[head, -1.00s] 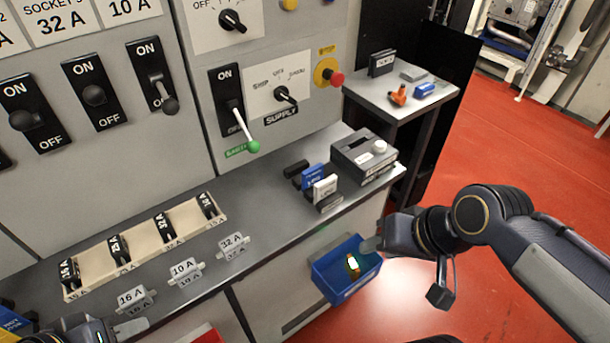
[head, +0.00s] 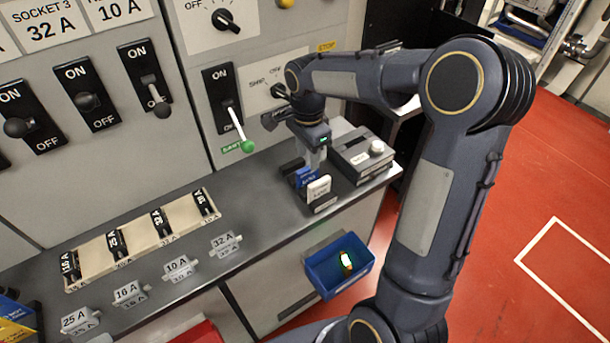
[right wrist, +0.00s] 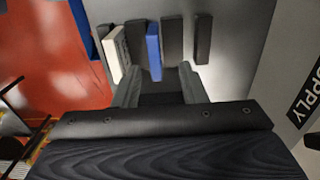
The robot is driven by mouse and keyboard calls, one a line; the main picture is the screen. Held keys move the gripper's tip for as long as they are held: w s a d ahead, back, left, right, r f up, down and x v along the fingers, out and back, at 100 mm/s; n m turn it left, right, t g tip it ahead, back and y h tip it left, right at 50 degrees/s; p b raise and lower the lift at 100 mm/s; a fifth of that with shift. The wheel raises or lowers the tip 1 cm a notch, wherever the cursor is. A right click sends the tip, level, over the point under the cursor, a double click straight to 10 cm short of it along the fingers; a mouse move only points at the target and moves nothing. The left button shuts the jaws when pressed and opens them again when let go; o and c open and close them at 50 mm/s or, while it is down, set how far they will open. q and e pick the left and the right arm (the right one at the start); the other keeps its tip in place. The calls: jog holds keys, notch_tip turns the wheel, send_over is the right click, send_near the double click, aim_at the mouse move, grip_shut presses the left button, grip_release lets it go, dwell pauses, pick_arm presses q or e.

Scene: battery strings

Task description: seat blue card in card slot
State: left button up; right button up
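The blue card (head: 305,178) stands upright on the grey counter beside a white card (head: 318,188), among dark upright pieces. My right gripper (head: 314,158) is just behind and above the blue card in the head view. In the right wrist view its two fingers (right wrist: 160,85) are apart, with the blue card (right wrist: 153,52) beyond the gap and the white card (right wrist: 117,55) to its left. I see no card between the fingers. Which part is the card slot I cannot tell; a grey box (head: 358,160) with a white knob stands to the right. My left gripper is out of view.
A blue bin (head: 322,283) with a glowing item hangs at the counter's front. A green-tipped lever (head: 247,146) juts from the panel left of my right gripper. Fuse labels and a cream fuse strip (head: 90,262) lie along the counter's left. My right arm covers the side table.

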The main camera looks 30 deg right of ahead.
aim_at(307, 168)
jog(key=f, duration=0.3)
jog(key=shift+s+a+f, duration=0.25)
jog(key=shift+s+f, duration=0.1)
jog(key=shift+f, duration=0.05)
jog(key=shift+f+p, duration=0.3)
jog(key=shift+f, duration=0.1)
grip_shut()
